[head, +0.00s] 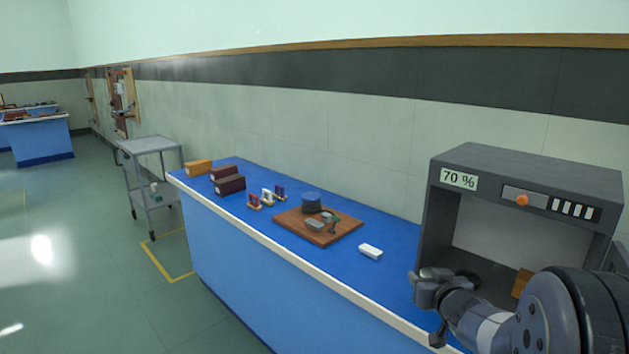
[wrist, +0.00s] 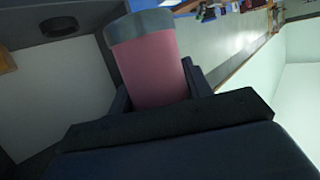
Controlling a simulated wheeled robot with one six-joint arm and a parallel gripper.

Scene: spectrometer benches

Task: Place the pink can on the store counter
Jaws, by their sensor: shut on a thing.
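The pink can (wrist: 148,72) with a grey end band fills the middle of the wrist view. My gripper (wrist: 160,92) is shut on it, with a dark finger on each side. In the head view my gripper (head: 428,288) is at the lower right, in front of the open grey cabinet and near the front edge of the blue counter (head: 330,265). The can cannot be made out in the head view. No label shows whether this blue counter or the far blue bench (head: 40,140) is the store counter.
The grey cabinet (head: 480,160) marked 70 % stands on the right with an orange-brown block (head: 521,284) inside. The counter holds a white block (head: 370,251), a wooden board (head: 290,228), small stands (head: 267,196) and boxes (head: 228,184). A grey cart (head: 150,145) stands beyond; floor at left is clear.

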